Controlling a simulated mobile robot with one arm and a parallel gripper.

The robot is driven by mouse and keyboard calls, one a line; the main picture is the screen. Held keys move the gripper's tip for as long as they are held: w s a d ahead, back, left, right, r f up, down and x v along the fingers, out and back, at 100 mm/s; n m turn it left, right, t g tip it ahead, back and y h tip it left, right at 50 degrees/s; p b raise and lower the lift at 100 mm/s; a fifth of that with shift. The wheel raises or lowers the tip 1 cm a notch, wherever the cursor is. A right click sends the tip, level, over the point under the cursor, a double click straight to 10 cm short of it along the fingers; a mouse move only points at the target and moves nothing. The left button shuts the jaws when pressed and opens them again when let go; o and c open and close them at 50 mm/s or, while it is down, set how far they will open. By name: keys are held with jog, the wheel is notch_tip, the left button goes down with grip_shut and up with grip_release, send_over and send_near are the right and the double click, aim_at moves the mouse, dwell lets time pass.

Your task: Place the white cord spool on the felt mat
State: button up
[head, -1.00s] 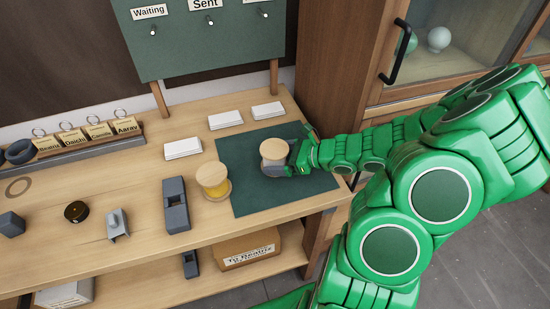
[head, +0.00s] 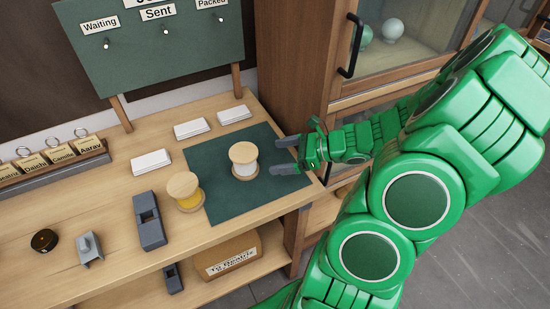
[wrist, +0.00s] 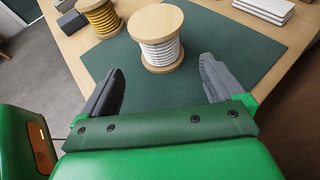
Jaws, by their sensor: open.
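The white cord spool (head: 244,164) stands upright on the dark green felt mat (head: 224,203), with wooden discs at top and bottom. It also shows in the wrist view (wrist: 158,50), just beyond my fingertips. My gripper (head: 283,156) is open and empty at the right side of the mat, its two grey fingers pointing toward the spool with a gap between them and it. In the wrist view the fingers of my gripper (wrist: 162,85) are spread wide and do not touch the spool.
A yellow cord spool (head: 186,191) stands at the mat's left edge. A grey block (head: 150,222) is left of it. Several white stacks, one of them here (head: 151,162), lie behind the mat. A green board (head: 150,50) stands at the back, and a glass-door cabinet (head: 420,60) stands right.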

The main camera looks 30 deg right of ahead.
jog(key=s+a+r+n+g+h, duration=0.1)
jog(key=s+a+r+n+g, duration=0.35)
jog(key=a+n, duration=0.3)
jog(key=s+a+r+n+g+h, duration=0.1)
jog(key=s+a+r+n+g, duration=0.25)
jog(key=s+a+n, duration=0.35)
jog(key=s+d+r+n+g+h, duration=0.1)
jog(key=s+r+n+h, duration=0.6)
jog(key=s+n, duration=0.3)
jog(key=shift+s+d+n+g+h, duration=0.3)
jog(key=shift+s+n+h, duration=0.05)
jog(key=shift+s+h, duration=0.6)
